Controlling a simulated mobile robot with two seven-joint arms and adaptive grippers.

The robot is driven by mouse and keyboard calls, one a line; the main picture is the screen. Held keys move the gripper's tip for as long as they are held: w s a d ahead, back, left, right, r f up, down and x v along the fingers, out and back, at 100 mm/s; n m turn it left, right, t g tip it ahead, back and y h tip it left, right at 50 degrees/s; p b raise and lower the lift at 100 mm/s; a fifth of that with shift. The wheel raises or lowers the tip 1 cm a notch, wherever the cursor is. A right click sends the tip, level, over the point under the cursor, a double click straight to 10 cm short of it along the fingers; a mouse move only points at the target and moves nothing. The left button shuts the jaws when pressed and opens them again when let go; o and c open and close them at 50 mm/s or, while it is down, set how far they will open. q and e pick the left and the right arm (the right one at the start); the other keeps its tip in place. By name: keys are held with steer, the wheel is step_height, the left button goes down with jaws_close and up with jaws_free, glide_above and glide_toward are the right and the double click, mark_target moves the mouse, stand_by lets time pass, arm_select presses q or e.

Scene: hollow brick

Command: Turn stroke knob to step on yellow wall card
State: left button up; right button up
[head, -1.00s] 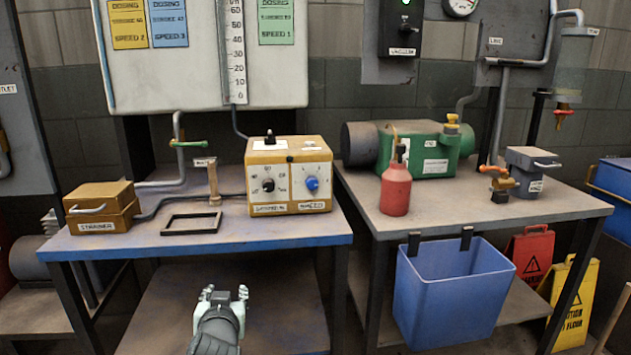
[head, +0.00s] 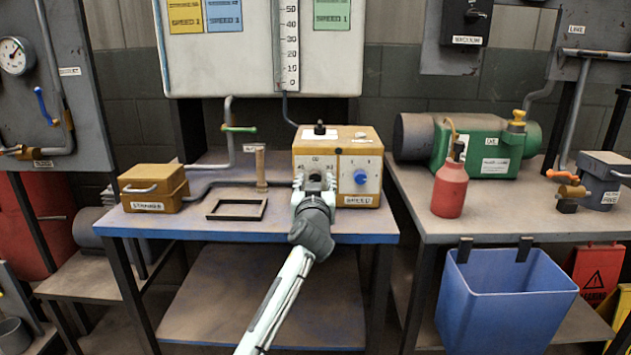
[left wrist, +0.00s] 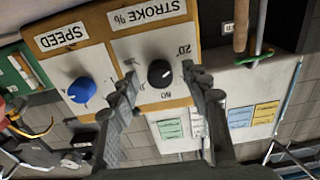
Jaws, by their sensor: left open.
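The yellow dosing box (head: 302,146) stands on the left bench. Its black stroke knob (left wrist: 160,73) shows in the left wrist view, upside down, under a "STROKE %" label; in the head view my gripper largely covers it. My left gripper (head: 314,184) is open in front of the box. In the left wrist view its fingertips (left wrist: 160,76) are on either side of the knob; contact is unclear. The blue speed knob (head: 361,177) is beside it. The yellow wall card (head: 186,16) is cut off at the top of the head view. My right gripper is not visible.
A wooden post (head: 261,170), a black frame (head: 237,209) and a yellow strainer box (head: 153,187) are left of the dosing box. A red bottle (head: 450,188) stands on the right bench, above a hanging blue bin (head: 505,300).

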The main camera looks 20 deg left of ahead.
arm_select(q)
steer(key=shift+w, duration=0.1)
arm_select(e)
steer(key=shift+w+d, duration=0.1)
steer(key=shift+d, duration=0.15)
arm_select(q)
steer(key=shift+c, duration=0.9)
steer(key=c, duration=0.7)
jaws_close()
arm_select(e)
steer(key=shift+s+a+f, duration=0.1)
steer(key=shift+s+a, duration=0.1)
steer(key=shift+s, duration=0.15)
arm_select(q)
steer(key=shift+m, duration=0.3)
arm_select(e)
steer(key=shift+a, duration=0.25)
